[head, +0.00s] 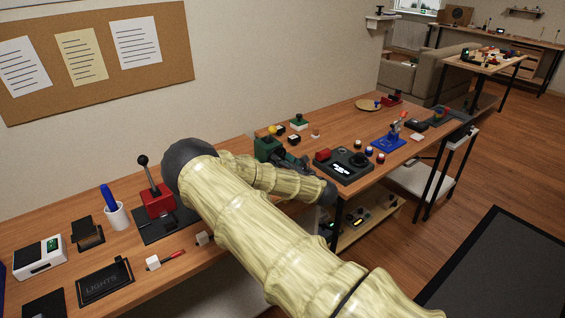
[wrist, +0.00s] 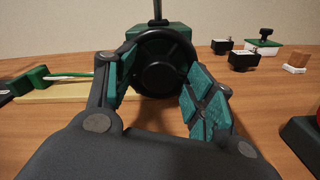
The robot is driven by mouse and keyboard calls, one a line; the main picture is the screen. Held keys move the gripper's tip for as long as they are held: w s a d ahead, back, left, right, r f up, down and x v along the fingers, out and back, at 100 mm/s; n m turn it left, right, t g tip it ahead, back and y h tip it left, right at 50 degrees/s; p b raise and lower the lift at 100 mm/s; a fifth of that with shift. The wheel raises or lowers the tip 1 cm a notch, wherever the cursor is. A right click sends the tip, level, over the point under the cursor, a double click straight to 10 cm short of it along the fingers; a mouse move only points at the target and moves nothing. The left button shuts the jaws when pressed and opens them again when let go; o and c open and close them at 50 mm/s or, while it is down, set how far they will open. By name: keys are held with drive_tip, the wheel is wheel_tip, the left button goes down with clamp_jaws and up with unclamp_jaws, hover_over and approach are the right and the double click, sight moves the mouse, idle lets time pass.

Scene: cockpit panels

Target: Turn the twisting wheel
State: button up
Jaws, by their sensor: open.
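The twisting wheel (wrist: 162,63) is a black round wheel on the front of a green box (wrist: 178,31), straight ahead in the wrist view. A dark rod stands up above the box. In the head view the green box (head: 267,147) is on the long table, just beyond my arm, and the wheel is hard to make out there. My gripper (wrist: 160,84) is open, with one green-padded finger to the left of the wheel and one to the right. The fingers overlap the wheel's sides in the picture; I cannot tell whether they touch it. No object is held.
A black panel with a red part (head: 345,165) stands right of the wheel. Small black switches (wrist: 244,61) and a green-based button (wrist: 264,45) lie behind it to the right. A red lever (head: 157,201) stands left of my arm. A green item (wrist: 60,75) lies at left.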

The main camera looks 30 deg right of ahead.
drive_tip(key=c, duration=1)
drive_tip(key=shift+m, duration=0.3)
drive_tip(key=m+b, duration=0.1)
drive_tip(key=m, duration=0.9)
drive_tip(key=shift+r+b, duration=0.1)
drive_tip(key=shift+b, duration=0.3)
drive_tip(key=m, duration=1.1)
